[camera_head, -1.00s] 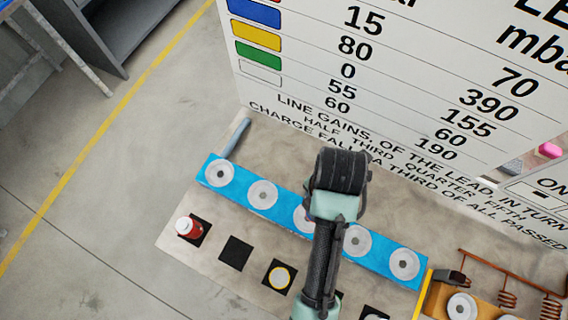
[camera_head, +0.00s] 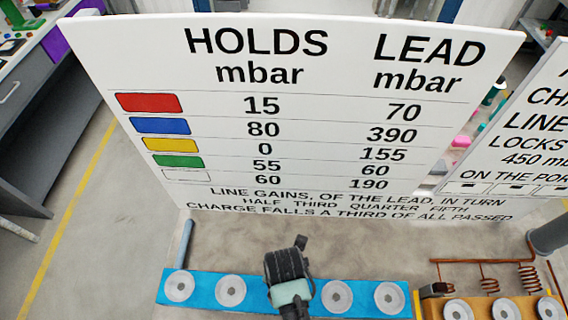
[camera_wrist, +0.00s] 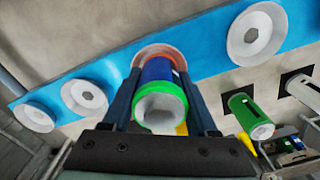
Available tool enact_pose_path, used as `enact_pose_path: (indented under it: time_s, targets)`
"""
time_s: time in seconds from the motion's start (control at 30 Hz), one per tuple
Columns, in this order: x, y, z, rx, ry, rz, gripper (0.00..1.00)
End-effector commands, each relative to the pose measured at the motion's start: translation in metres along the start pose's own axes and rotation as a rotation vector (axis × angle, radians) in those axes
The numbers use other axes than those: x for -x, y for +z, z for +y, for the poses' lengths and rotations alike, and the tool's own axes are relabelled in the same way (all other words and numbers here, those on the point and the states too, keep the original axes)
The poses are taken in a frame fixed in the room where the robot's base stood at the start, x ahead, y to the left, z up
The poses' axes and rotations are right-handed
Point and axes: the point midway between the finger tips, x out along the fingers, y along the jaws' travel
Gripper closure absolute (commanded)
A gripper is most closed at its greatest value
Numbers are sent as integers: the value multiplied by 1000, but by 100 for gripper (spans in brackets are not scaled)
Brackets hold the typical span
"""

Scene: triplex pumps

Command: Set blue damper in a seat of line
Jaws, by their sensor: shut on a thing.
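The blue line (camera_head: 205,292) runs along the bottom of the head view, with several round white seats in a row. My gripper (camera_head: 290,272) is over its middle, hiding the seat there; the head view does not show its fingers clearly. In the wrist view my gripper (camera_wrist: 160,74) is shut on the blue damper (camera_wrist: 157,70), which has a green rim and a pale hexagonal end facing the camera. Beyond it a seat with an orange-red edge (camera_wrist: 150,52) is partly hidden; I cannot tell whether the damper touches it. Bare seats (camera_wrist: 85,97) lie to the left.
A white chart board (camera_head: 300,110) stands behind the line. An orange line with copper coils (camera_head: 490,285) is at right. In the wrist view a green damper (camera_wrist: 250,115) and a white one (camera_wrist: 305,91) stand on black pads at right. A grey-blue rod (camera_head: 185,243) rises at the line's left end.

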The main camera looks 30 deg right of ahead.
Motion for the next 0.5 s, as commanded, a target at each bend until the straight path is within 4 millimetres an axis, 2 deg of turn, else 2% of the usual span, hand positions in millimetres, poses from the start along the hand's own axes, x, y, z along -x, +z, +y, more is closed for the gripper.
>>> enact_pose_path:
  time_s: [0.3, 0.33, 0.47, 0.5]
  targets:
    - [-3, 0, 1, 1, 1, -1, 100]
    - [-3, 0, 0, 1, 1, 0, 36]
    - [-2, 0, 0, 1, 0, 0, 12]
    - [-2, 0, 0, 1, 0, 0, 11]
